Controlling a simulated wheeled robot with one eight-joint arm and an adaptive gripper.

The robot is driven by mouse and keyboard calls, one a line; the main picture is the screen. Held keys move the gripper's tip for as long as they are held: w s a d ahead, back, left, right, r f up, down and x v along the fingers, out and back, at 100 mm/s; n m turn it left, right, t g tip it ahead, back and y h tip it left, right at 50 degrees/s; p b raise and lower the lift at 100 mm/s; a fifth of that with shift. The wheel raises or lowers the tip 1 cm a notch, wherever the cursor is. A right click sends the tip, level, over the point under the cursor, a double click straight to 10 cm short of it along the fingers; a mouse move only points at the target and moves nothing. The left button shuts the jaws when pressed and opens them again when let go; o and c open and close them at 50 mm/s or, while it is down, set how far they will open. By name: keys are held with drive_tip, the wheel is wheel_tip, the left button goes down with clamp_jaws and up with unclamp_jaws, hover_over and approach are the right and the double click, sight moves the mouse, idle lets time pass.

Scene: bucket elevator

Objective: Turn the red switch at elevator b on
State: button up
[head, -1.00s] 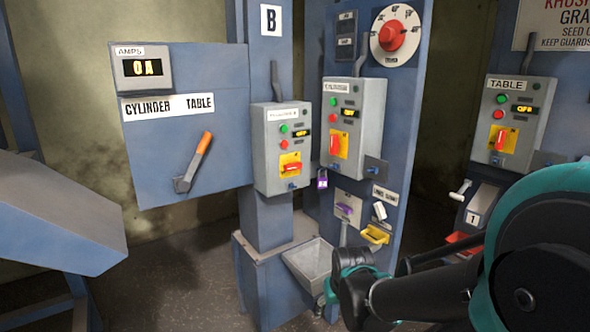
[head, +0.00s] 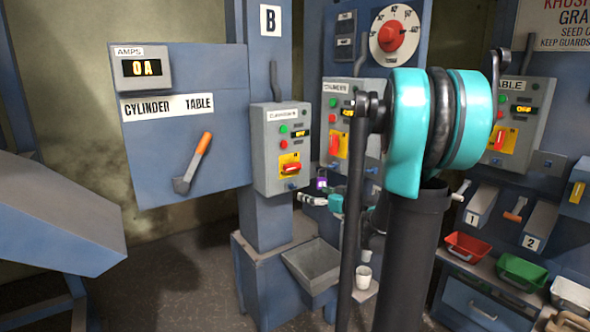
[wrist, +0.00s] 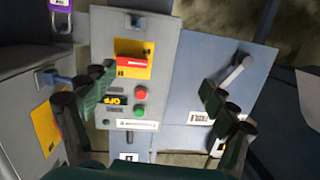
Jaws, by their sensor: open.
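The elevator B control box (head: 281,150) is grey, on the blue post under the "B" sign (head: 271,20). Its red switch (head: 290,168) sits crosswise on a yellow plate, and its display (head: 300,134) seems to read OFF. In the upside-down wrist view, the red switch (wrist: 131,67) is above the OFF display (wrist: 114,100) and the green and red buttons. My gripper (wrist: 160,95) is open and empty, its fingers apart on either side of the box in that view, touching nothing that I can make out. In the head view, my gripper (head: 304,198) is just right of and below the box.
The cylinder box (head: 340,130) is partly hidden behind my arm. A purple padlock (wrist: 60,17) hangs near it. The lever panel (head: 180,130) is left of the elevator box. A grey hopper (head: 312,265) is below. Trays (head: 470,244) stand at the right.

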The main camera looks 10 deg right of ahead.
sight(294, 167)
drive_tip(key=w+d+r+t, duration=0.2)
drive_tip(key=w+d+r, duration=0.1)
drive_tip(key=d, duration=0.1)
drive_tip(key=x, duration=1.7)
drive_tip(key=shift+w+a+f, duration=0.1)
drive_tip(key=c, duration=1.2)
